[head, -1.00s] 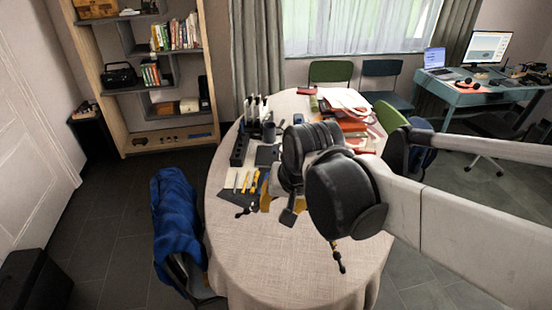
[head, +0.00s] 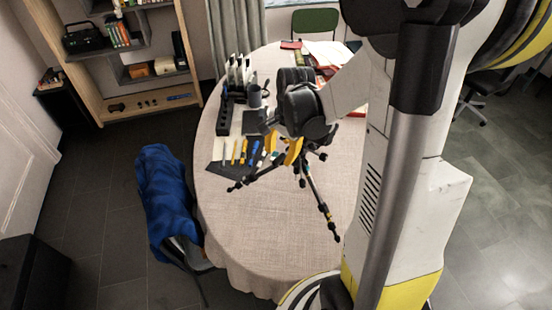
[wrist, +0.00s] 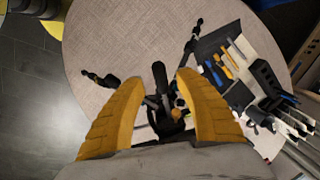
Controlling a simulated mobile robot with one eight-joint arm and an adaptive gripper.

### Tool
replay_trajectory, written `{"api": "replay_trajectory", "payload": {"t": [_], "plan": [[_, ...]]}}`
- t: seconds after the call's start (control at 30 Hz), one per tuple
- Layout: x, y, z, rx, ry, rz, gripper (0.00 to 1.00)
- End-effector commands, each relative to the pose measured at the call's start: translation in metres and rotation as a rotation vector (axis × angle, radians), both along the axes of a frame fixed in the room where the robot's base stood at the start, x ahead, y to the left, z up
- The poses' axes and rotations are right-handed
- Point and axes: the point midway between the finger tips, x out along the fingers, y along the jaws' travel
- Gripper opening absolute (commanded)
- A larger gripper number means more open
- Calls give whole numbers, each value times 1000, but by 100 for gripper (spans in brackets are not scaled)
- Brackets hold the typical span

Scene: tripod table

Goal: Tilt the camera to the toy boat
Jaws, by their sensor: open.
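A black tripod (head: 312,190) stands on the round table (head: 262,222) with its legs spread. Its upper part is mostly hidden behind my gripper (head: 284,147) in the head view. In the wrist view, my gripper (wrist: 158,84) has its two yellow fingers apart. Between and below them show a dark upright handle (wrist: 160,76) and the dark tripod head. I cannot make out the camera clearly, nor whether a finger touches anything. I cannot make out a toy boat in either view.
A dark mat (head: 222,165) with pens and tools lies left of the tripod. A black organiser (head: 225,118) stands behind it. Papers and books (head: 325,55) lie at the back. A chair with a blue cloth (head: 165,200) stands at the left. The table's front is bare.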

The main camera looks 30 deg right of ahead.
Motion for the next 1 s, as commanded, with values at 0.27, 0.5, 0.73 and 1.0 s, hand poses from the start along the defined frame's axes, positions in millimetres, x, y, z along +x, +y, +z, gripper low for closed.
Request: {"api": "replay_trajectory", "payload": {"t": [0.27,0.5,0.73,1.0], "plan": [[4,2,-29,0,0,1,40],[4,2,-30,0,0,1,40],[4,2,-29,0,0,1,0],[4,3,-32,-9,-3,2,0]]}}
